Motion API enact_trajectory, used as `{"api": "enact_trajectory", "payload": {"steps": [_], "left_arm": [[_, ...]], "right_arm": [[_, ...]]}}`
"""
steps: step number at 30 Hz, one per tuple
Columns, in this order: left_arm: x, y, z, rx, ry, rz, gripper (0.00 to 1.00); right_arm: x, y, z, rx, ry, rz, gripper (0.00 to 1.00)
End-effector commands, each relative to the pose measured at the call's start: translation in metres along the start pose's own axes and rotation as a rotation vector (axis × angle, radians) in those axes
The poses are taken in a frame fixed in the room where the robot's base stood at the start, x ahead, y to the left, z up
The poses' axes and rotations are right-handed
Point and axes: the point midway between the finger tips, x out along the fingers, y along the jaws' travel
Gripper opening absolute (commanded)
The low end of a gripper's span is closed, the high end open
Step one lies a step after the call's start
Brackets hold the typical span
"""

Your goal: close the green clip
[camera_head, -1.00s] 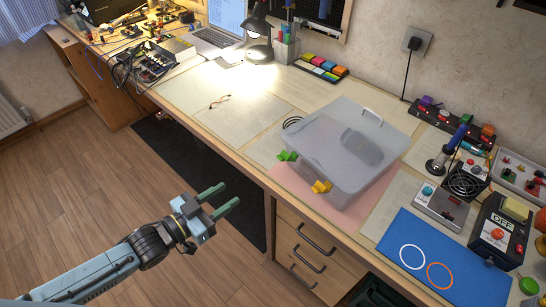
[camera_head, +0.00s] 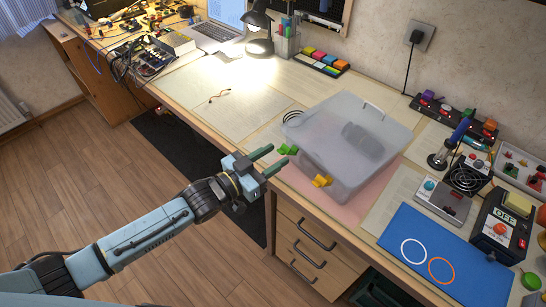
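The green clip (camera_head: 287,149) sits at the left end of the near side of a translucent grey lidded box (camera_head: 335,155). A yellow clip (camera_head: 321,181) sits on the same side, further right. The green clip looks like it sticks outward from the box; its exact angle is too small to tell. My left gripper (camera_head: 269,161) is in front of the desk edge, just left of and below the green clip, apart from it. Its two green fingers are spread with nothing between them. My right gripper is not in view.
The box stands on a pink mat (camera_head: 370,195). A blue mat (camera_head: 445,250) with two rings lies to the right, near an OFF switch box (camera_head: 500,230). A lamp (camera_head: 258,30) and laptop (camera_head: 222,25) stand at the back. The desk left of the box is mostly clear.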

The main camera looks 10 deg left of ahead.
Motion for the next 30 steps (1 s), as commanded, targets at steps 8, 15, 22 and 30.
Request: {"api": "enact_trajectory", "payload": {"steps": [8,15,22,30], "left_arm": [[0.006,0.000,0.000,0.000,-0.001,0.000,0.40],[0.006,0.000,0.000,0.000,-0.001,0.000,0.22],[0.006,0.000,0.000,0.000,-0.001,0.000,0.00],[0.007,0.000,-0.005,0.000,-0.027,0.001,0.00]], "right_arm": [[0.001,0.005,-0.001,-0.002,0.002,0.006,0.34],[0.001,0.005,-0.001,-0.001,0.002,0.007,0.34],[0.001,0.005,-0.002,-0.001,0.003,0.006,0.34],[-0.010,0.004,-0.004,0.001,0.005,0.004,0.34]]}}
